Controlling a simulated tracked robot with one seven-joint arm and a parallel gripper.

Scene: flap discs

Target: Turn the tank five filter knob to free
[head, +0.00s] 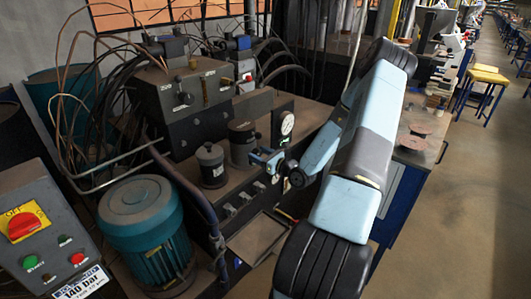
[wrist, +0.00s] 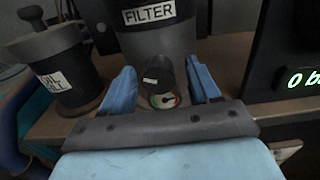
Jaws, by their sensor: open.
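The filter (head: 242,147) is a dark cylinder on the hydraulic unit. In the wrist view its white FILTER label (wrist: 149,13) shows above a small black knob (wrist: 166,74). A dial face with green and red marks (wrist: 164,101) shows just below the knob. My gripper (wrist: 162,82) is open, with one blue finger on each side of the knob. I cannot tell whether the fingers touch it. In the head view my gripper (head: 264,160) is at the filter's right side and the knob is hidden or too small to make out.
A second dark canister (head: 210,165) stands left of the filter. A round pressure gauge (head: 287,123) is to the right, and a lit display (wrist: 303,79) shows at the wrist view's right edge. A teal motor (head: 143,225) and a control box (head: 45,235) stand at front left.

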